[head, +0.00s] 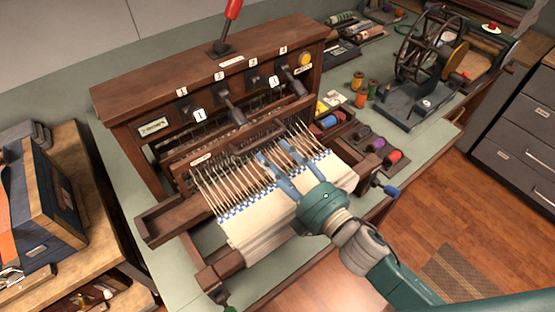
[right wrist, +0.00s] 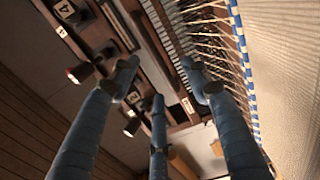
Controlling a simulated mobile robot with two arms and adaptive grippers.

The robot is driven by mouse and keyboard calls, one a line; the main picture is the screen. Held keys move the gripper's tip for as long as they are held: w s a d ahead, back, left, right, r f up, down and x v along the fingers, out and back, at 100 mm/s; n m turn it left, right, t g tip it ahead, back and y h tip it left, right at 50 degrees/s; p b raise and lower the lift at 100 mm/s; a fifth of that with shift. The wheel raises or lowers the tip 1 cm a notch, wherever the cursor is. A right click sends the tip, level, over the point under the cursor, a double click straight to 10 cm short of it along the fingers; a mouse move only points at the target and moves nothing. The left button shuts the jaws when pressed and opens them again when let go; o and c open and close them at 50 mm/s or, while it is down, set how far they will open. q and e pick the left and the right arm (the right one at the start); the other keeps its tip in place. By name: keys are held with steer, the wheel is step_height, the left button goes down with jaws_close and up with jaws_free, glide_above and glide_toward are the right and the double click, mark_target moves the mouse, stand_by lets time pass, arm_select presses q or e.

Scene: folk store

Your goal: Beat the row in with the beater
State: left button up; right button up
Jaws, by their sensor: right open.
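A dark wooden table loom stands on the green table; its beater appears to be the labelled wooden bar (head: 201,160) across the warp, with the comb-like reed teeth along it. The same bar and its label show in the right wrist view (right wrist: 187,105). Pale warp threads (head: 205,192) run from it to the cream cloth (head: 255,228), which has a blue-and-white checked edge (head: 232,211). My right gripper (head: 273,162) is open and empty over the warp, with blue fingers pointing at the bar. It hides part of the threads; contact cannot be told. My left gripper is not in view.
Numbered levers (head: 232,108) project from the loom front, and a red-handled lever (head: 232,12) stands on top. A spool tray (head: 375,150) and a wheeled winder (head: 420,75) are at the right. A blue-black case (head: 40,200) stands left. Floor is clear at lower right.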

steer(key=shift+s, duration=0.1)
steer(key=shift+b+v, duration=0.55)
steer(key=shift+v, duration=3.4)
